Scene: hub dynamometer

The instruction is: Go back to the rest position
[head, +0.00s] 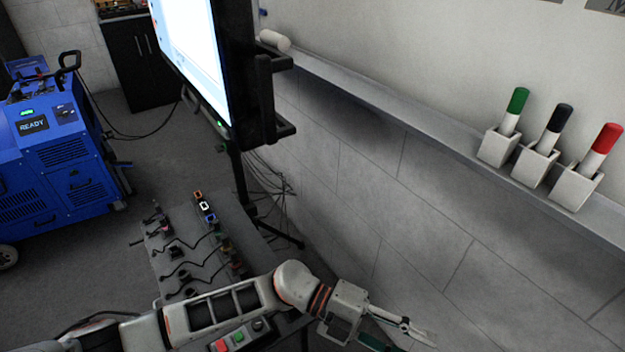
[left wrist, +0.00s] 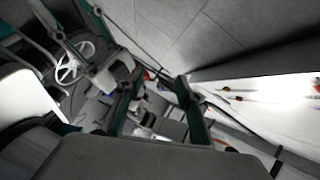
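My left arm reaches across the bottom of the head view from the left. Its gripper (head: 412,341) is at the bottom, right of centre, in front of the grey tiled wall and below the ledge. The fingers are apart, with nothing seen held between them. In the left wrist view the two fingers of the left gripper (left wrist: 158,84) also stand apart, with a gap between them. The background there is cluttered and partly dark. My right gripper is not in view.
A wall ledge (head: 405,110) holds green (head: 516,105), black (head: 557,125) and red (head: 602,142) markers in holders. A screen (head: 198,50) stands left of it. A grey table (head: 240,222) with cables and small devices lies beyond my arm. A blue machine (head: 62,150) reads "READY".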

